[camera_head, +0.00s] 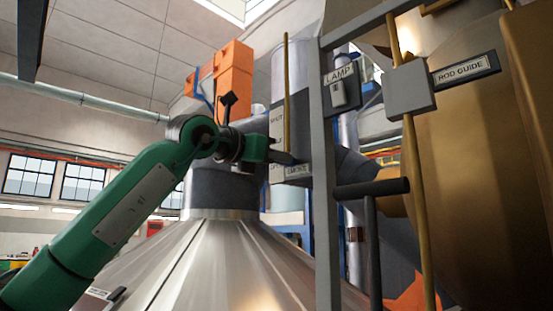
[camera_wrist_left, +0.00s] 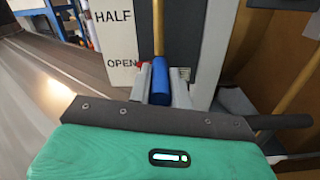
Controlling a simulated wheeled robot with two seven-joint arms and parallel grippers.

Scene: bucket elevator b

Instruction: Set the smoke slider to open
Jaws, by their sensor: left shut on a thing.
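The smoke slider is a thin brass rod (camera_head: 286,80) in front of a grey panel. Its lower end carries a blue grip (camera_wrist_left: 161,82) in the left wrist view. The white scale on the panel reads HALF (camera_wrist_left: 113,17) above and OPEN (camera_wrist_left: 121,64) below. The top of the blue grip is about level with the OPEN mark, just right of it. My left gripper (camera_wrist_left: 161,92) is shut on the blue grip, a finger on each side. In the head view my left gripper (camera_head: 284,157) covers the grip and the scale's lower part. My right gripper is not in view.
A grey upright post (camera_head: 324,180) stands just right of the panel. A LAMP switch (camera_head: 341,88), a ROD GUIDE block (camera_head: 409,88) with another brass rod and a dark T-shaped handle (camera_head: 371,188) are further right. A metal cone (camera_head: 220,260) lies below my left arm.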

